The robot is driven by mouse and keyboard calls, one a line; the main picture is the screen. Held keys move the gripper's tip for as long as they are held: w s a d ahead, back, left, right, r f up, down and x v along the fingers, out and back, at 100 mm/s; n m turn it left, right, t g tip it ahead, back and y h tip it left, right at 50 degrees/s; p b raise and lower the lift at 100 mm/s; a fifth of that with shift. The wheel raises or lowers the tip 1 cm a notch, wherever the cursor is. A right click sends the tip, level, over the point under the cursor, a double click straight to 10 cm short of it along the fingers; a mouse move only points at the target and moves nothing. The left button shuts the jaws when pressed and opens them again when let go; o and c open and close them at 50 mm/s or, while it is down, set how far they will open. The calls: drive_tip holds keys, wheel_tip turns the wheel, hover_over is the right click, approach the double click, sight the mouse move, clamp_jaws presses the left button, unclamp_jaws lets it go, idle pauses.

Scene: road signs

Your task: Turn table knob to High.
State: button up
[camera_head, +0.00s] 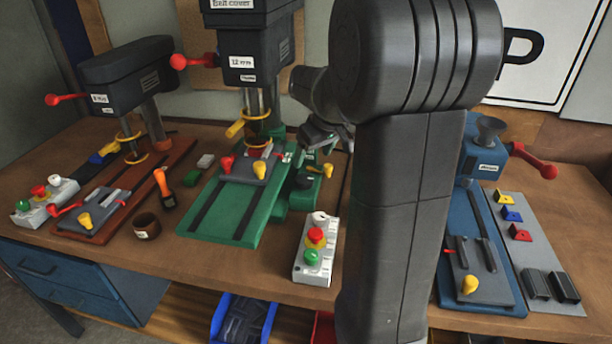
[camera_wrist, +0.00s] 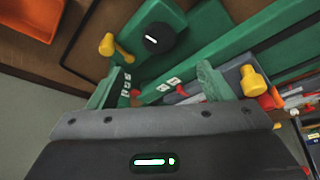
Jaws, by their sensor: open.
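A round black knob with a white line (camera_wrist: 158,38) sits on a green housing in the wrist view. In the head view the green housing (camera_head: 301,196) stands beside the green drill press base, and a dark round part on it looks like the same knob. Small white labels (camera_wrist: 174,82) lie near the fingers; I cannot read them. My gripper (camera_wrist: 160,78) is open and empty, with the knob beyond its fingertips and apart from them. In the head view my gripper (camera_head: 322,140) hangs above the green housing, partly hidden by my arm.
A yellow-knobbed lever (camera_wrist: 108,46) is close to the knob, and another yellow knob (camera_wrist: 254,82) is near the right finger. The green drill press (camera_head: 245,70) stands left of my gripper. A white button box (camera_head: 316,250) stands in front. A blue machine (camera_head: 485,150) is at right.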

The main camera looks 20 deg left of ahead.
sight(304, 179)
drive_tip(key=p+x, duration=0.1)
drive_tip(key=x, duration=0.9)
drive_tip(key=shift+f, duration=0.3)
drive_tip(key=shift+c, duration=0.3)
drive_tip(key=c, duration=0.9)
drive_tip(key=shift+f+b, duration=0.1)
drive_tip(key=shift+b, duration=0.2)
drive_tip(key=shift+m, duration=0.4)
drive_tip(key=o, duration=1)
drive_tip(key=shift+c, duration=0.2)
